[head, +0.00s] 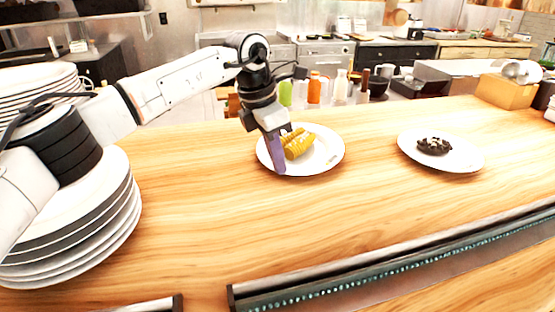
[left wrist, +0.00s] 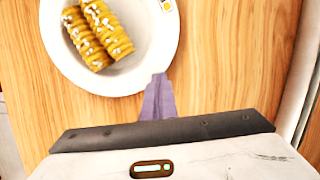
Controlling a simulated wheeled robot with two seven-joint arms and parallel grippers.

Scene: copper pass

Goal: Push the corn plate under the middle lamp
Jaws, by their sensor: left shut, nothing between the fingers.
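The corn plate (head: 326,158) is a white round plate with yellow corn pieces (head: 298,144) on it, on the wooden counter in the middle of the head view. My left gripper (head: 280,169) is shut and empty, its purple fingers pointing down at the plate's left edge. In the left wrist view the plate (left wrist: 150,72) fills the upper left, and the fingertips (left wrist: 158,82) are at its rim; I cannot tell if they touch. No lamp is recognisable as such in either view. My right gripper is out of view.
A second white plate (head: 466,160) with dark food stands to the right on the counter. A tall stack of plates (head: 112,230) stands at the left. A dark-framed strip (head: 400,265) runs along the front. Bare wood lies between the two plates.

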